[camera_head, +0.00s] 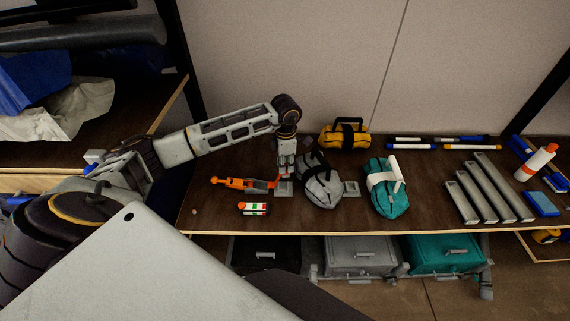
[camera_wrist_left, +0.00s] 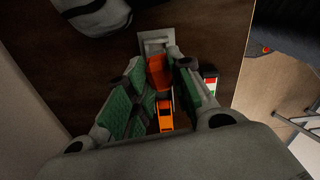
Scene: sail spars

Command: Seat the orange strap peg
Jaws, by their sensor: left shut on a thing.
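The orange strap peg (camera_head: 238,183) lies low over the shelf in the head view, with its right end at my left gripper. My left gripper (camera_head: 284,172) points down and is shut on it. In the left wrist view the orange piece (camera_wrist_left: 157,72) shows between the green-padded fingers (camera_wrist_left: 158,88), with a brighter orange part (camera_wrist_left: 165,112) nearer the camera. A small grey plate (camera_head: 284,188) sits right below the fingertips; it also shows just beyond them in the left wrist view (camera_wrist_left: 154,38). I cannot tell whether the peg touches it. My right gripper is out of view.
A grey bag (camera_head: 321,185) stands close right of my left gripper, with another grey plate (camera_head: 351,189) beside it. A yellow bag (camera_head: 344,135) is behind, a teal bag (camera_head: 388,195) farther right. A small orange-white-green item (camera_head: 253,208) lies in front, near the shelf edge (camera_head: 300,233).

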